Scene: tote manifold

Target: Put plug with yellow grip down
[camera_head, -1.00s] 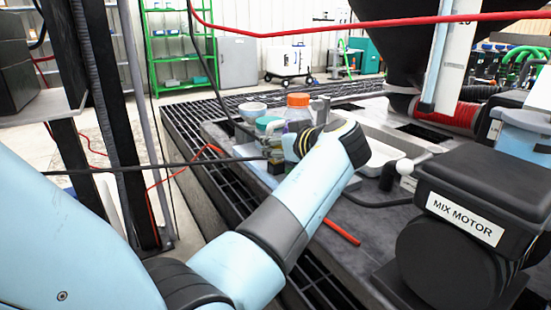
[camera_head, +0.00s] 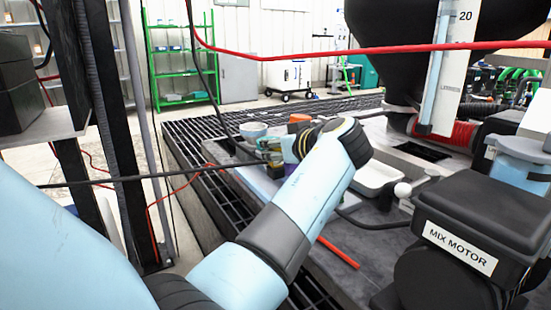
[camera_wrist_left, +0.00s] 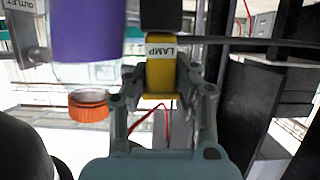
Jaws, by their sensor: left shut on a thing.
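In the left wrist view my left gripper (camera_wrist_left: 158,88) is shut on the plug with the yellow grip (camera_wrist_left: 159,76). The plug carries a white "LAMP" label, and a black part extends above it. In the head view the gripper (camera_head: 274,153) is small and partly hidden behind my left wrist, over the far end of the grey worktop (camera_head: 385,232). I cannot tell whether the plug touches anything below. My right gripper is not in view.
A purple cylinder (camera_wrist_left: 88,28) and an orange cap (camera_wrist_left: 88,106) are close to the gripper. A bowl (camera_head: 253,130) and a white tray (camera_head: 376,176) are near it. A black cable (camera_head: 120,178) crosses left. The mix motor (camera_head: 475,205) stands right.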

